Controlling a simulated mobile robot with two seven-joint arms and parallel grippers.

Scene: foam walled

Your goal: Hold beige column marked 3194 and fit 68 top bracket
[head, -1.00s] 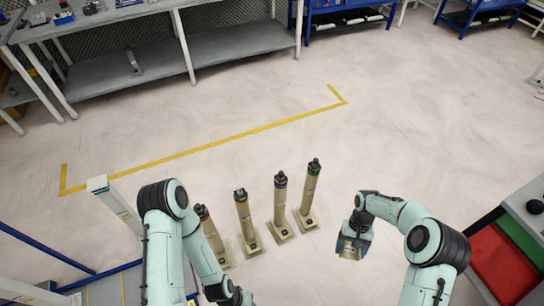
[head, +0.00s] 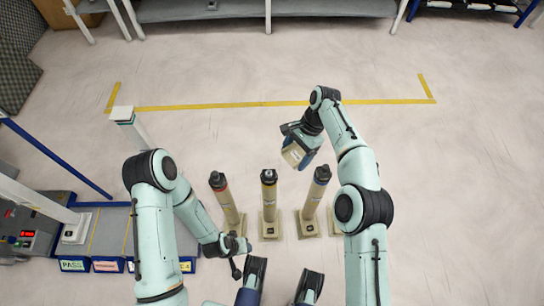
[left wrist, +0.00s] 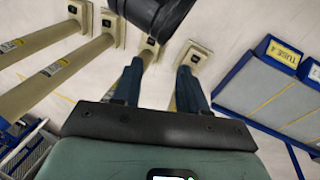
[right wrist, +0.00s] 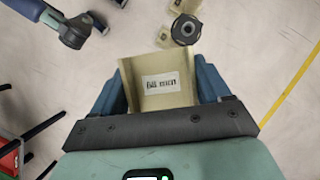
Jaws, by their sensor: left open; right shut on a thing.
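Several beige columns stand upright on square bases: a red-topped one (head: 227,203), a black-topped one (head: 268,205) and a blue-topped one (head: 316,201). Another is mostly hidden behind my right arm. I cannot read 3194 on any of them. My right gripper (head: 298,146) is shut on a beige bracket (head: 293,155), held beyond the column tops. In the right wrist view the bracket (right wrist: 182,96) has a white label; a dark column cap (right wrist: 186,29) shows just past it, apart in the picture. My left gripper (head: 282,272) is open and empty, nearer than the column bases; column bases (left wrist: 195,54) lie beyond its fingers (left wrist: 157,85).
A white post (head: 137,128) stands at the left, near a blue-edged grey platform (head: 110,235) with labels, one reading PASS. A workbench (head: 230,12) runs along the back. Floor between the columns and the yellow line (head: 200,106) is clear.

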